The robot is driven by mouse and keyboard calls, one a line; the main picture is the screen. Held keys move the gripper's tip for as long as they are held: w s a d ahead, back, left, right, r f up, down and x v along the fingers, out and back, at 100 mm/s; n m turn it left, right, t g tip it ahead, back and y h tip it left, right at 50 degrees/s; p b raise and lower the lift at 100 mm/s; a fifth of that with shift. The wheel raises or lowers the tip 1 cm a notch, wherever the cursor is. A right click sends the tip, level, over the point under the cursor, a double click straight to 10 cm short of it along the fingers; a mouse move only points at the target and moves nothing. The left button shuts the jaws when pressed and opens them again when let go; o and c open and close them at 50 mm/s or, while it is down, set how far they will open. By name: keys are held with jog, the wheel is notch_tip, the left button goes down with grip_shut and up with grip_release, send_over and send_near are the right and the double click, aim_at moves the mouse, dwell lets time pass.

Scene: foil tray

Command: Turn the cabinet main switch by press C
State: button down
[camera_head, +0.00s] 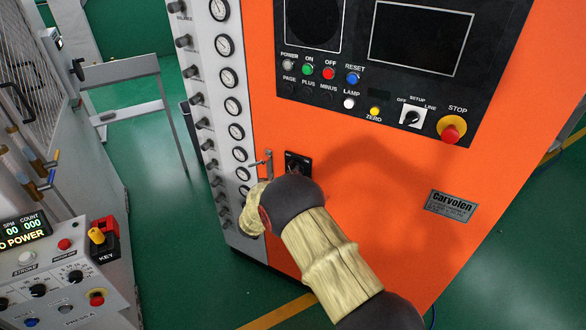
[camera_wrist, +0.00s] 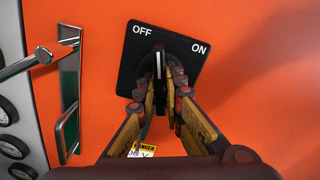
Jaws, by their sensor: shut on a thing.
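The main switch plate (camera_wrist: 193,68) is black, with white OFF and ON lettering, on the orange cabinet (camera_wrist: 270,80). Its black knob (camera_wrist: 158,62) has a white line that points roughly upward, between OFF on the left and ON on the right. My gripper (camera_wrist: 160,95) is shut on this knob, one finger on each side. In the head view the switch plate (camera_head: 298,163) shows just beyond my arm, and my fingertips are hidden there. The lower part of the plate is covered by my fingers in the wrist view.
A metal door handle (camera_wrist: 69,90) stands out left of the switch. A danger label (camera_wrist: 142,149) is partly hidden below. A panel of buttons (camera_head: 330,80) with a red stop button (camera_head: 449,134) is above. A column of gauges (camera_head: 233,106) is at the left.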

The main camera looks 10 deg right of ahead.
jog(key=n+p, duration=0.3)
jog(key=n, duration=0.2)
dwell(0.5)
jog(key=c, duration=2.2)
grip_release()
jog(key=shift+s, duration=0.1)
jog(key=v, duration=1.2)
